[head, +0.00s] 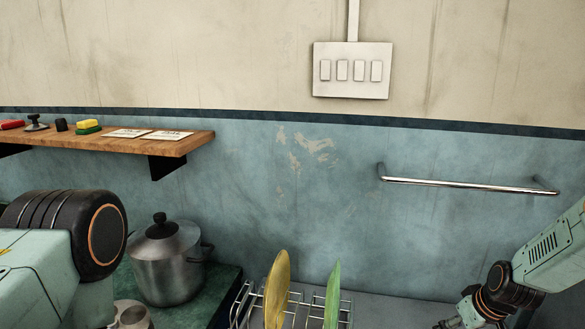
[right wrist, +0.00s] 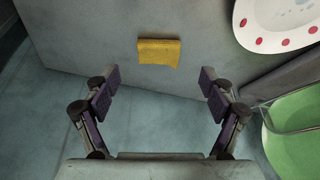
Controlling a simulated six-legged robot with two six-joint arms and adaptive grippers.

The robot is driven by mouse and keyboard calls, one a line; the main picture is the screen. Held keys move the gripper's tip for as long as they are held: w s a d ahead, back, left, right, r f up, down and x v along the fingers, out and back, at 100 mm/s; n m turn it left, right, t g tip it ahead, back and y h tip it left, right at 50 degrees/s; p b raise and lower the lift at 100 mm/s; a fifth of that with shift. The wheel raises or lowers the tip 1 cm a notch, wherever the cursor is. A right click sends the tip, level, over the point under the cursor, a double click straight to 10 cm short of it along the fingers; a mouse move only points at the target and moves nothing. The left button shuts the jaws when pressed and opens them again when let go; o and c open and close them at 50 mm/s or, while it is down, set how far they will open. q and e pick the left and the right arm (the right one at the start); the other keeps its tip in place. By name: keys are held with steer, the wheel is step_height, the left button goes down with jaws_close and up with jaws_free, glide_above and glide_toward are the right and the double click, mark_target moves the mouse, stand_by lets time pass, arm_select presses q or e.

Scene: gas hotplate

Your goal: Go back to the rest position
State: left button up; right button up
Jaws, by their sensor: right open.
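My right gripper (right wrist: 160,80) is open in the right wrist view, with nothing between its two fingers. In the head view my right arm comes in from the right edge, and part of the right gripper (head: 458,321) shows at the bottom edge. A yellow piece (right wrist: 159,51), like a cloth or sponge, lies on a grey surface beyond the fingertips, apart from them. My left arm fills the lower left of the head view; its gripper is out of view.
A wire dish rack (head: 345,314) holds a yellow plate (head: 277,292) and a green plate (head: 332,296). A lidded steel pot (head: 167,265) stands left. A wooden shelf (head: 195,142) and metal rail (head: 465,186) project from the wall. A red-dotted white plate (right wrist: 276,20) is near my right gripper.

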arm_select(q)
steer(key=shift+f+b, duration=1.35)
steer(key=shift+f, duration=0.25)
arm_select(e)
steer(key=shift+x, duration=1.75)
